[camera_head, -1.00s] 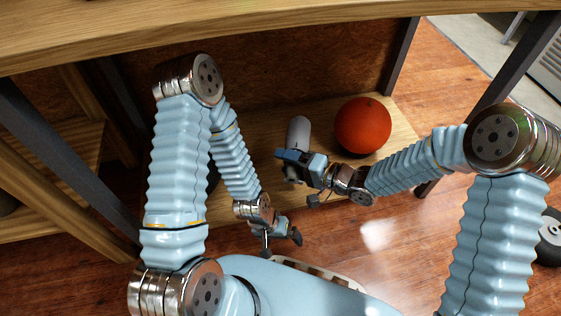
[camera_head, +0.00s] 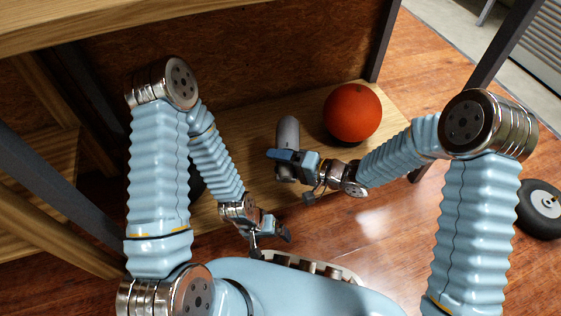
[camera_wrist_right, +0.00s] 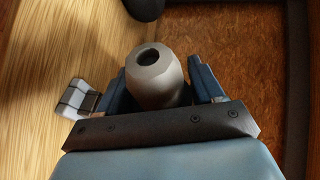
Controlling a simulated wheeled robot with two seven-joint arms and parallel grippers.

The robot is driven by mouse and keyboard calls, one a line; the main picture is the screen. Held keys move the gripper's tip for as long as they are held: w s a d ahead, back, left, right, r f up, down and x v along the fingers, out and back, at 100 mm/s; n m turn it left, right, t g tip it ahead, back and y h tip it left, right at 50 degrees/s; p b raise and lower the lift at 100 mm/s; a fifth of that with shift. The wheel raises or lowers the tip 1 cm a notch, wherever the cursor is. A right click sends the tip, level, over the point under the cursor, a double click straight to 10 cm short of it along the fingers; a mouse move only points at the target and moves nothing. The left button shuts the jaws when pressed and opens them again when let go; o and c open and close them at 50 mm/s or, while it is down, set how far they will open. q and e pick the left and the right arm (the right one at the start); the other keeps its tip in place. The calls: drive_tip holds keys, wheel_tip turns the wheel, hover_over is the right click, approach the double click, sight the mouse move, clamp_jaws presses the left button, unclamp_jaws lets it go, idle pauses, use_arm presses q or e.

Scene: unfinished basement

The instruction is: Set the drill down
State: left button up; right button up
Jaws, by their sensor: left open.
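The drill (camera_head: 287,132) shows as a grey rounded cylinder above the lower wooden shelf in the head view. In the right wrist view its grey barrel (camera_wrist_right: 158,75), with a dark round opening, stands between the two blue fingers. My right gripper (camera_head: 291,166) is closed around it, and the fingers (camera_wrist_right: 163,84) flank both sides. The lower part of the drill is hidden, and I cannot tell whether it touches the shelf. My left gripper (camera_head: 270,243) is open and empty, nearer to me, by the shelf's front edge.
An orange-red ball (camera_head: 352,112) rests on the lower shelf (camera_head: 330,150), right of the drill. The upper board (camera_head: 120,22) overhangs it, with dark posts (camera_head: 384,40) at the sides. A black wheel (camera_head: 541,208) is at the right. Bare shelf lies left of the drill.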

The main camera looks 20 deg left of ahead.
drive_tip(key=o, duration=0.4)
drive_tip(key=p+v, duration=0.3)
drive_tip(key=v, duration=0.9)
drive_tip(key=d+f+m+t+h, duration=0.25)
drive_tip(key=d+f+h, duration=0.5)
drive_tip(key=f, duration=0.45)
drive_tip(key=s+d+f+g+h, duration=0.1)
drive_tip(key=s+d+f+g, duration=0.1)
drive_tip(key=s, duration=0.4)
drive_tip(key=s+d+f+n+g+h, duration=0.1)
drive_tip(key=s+d+f+g+h, duration=0.1)
drive_tip(key=s+f, duration=0.3)
drive_tip(key=shift+s+d, duration=0.45)
drive_tip(key=shift+d, duration=0.45)
